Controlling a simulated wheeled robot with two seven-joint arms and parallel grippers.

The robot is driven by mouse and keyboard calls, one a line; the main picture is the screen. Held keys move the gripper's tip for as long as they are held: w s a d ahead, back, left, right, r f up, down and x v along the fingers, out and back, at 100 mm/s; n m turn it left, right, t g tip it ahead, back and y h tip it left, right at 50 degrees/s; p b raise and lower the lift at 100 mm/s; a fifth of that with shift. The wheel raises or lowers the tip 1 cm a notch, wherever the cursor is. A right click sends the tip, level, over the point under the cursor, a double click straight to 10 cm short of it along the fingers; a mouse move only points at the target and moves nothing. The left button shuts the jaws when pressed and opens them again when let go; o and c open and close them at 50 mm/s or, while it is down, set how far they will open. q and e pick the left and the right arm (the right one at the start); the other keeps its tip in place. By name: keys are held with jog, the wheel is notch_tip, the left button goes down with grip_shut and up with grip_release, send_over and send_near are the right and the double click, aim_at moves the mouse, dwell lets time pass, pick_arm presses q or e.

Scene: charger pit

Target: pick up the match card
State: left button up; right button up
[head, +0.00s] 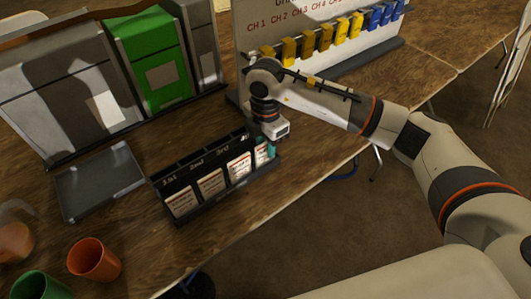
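A black card rack (218,199) stands on the wooden table, with slots labelled 1st, 2nd, 3rd and one more label hidden by my gripper. White cards with print stand in its slots: one in the 1st slot (181,202), one in the 2nd (211,184), one in the 3rd (239,168) and one at the right end (262,153). Which is the match card I cannot tell. My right gripper (270,147) points down at the rack's right end, at the last card. Its fingers are mostly hidden, so its opening and any grip are unclear. My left gripper is not in view.
A board (330,62) with rows of yellow and blue chargers stands behind my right arm. A green box (150,58) and grey boxes stand at the back left. A grey tray (98,182), an orange cup (94,260) and a green cup (42,286) are on the left.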

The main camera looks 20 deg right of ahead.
jog(key=shift+f, duration=0.15)
grip_shut()
